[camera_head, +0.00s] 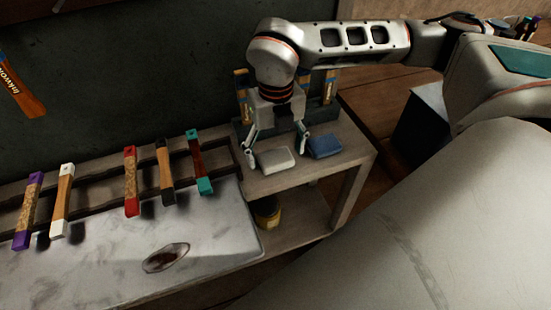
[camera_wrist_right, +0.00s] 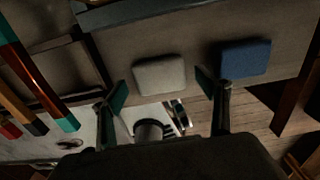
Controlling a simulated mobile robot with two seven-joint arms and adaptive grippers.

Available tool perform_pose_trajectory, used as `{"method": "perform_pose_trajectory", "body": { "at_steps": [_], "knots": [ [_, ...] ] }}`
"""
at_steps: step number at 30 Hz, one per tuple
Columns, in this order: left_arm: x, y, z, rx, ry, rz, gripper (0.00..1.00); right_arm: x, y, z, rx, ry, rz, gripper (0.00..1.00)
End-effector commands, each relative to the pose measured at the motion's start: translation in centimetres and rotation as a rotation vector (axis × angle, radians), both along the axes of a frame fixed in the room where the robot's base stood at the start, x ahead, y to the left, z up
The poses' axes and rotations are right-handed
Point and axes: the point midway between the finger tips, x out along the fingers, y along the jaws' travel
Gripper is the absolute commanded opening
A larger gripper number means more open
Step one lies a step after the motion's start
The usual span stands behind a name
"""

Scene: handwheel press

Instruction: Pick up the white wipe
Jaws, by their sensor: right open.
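The white wipe (camera_head: 275,159) is a pale, rounded block lying flat on the small wooden side shelf. It also shows in the right wrist view (camera_wrist_right: 159,74), between the fingertips in the picture and a little beyond them. My right gripper (camera_head: 277,143) points down just above and behind the wipe in the head view. Its two fingers are spread with nothing between them, and it also shows in the right wrist view (camera_wrist_right: 162,90). I cannot tell the exact height of the fingertips over the wipe. My left gripper is not in view.
A blue wipe (camera_head: 324,147) lies just right of the white one, close to the right finger. Several coloured handles rest on a dark rack (camera_head: 90,190) at left. A stained marble slab (camera_head: 205,245) lies in front. A dark jar (camera_head: 267,213) stands on the lower shelf.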

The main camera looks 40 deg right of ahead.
Motion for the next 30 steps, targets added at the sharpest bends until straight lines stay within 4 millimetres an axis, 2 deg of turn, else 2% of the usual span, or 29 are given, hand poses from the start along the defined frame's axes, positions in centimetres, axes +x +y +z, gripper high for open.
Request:
{"method": "perform_pose_trajectory", "body": {
  "at_steps": [3,10,11,15,25,30],
  "knots": [
    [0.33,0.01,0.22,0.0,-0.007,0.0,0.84,-0.01,-0.02,-0.97,0.0,0.0,-0.001,0.75],
    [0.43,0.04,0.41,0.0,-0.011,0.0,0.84,0.02,-0.03,-1.11,0.001,-0.001,0.0,0.75],
    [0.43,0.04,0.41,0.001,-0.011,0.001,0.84,0.02,-0.03,-1.11,0.001,-0.001,0.0,0.72],
    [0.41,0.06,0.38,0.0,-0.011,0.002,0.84,0.02,-0.03,-1.1,0.001,-0.001,0.0,0.37],
    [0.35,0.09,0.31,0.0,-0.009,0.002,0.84,0.03,-0.03,-1.06,0.001,-0.001,0.0,0.37],
    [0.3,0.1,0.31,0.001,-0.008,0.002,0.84,0.11,-0.02,-0.26,0.001,-0.003,0.0,0.37]
  ]
}}
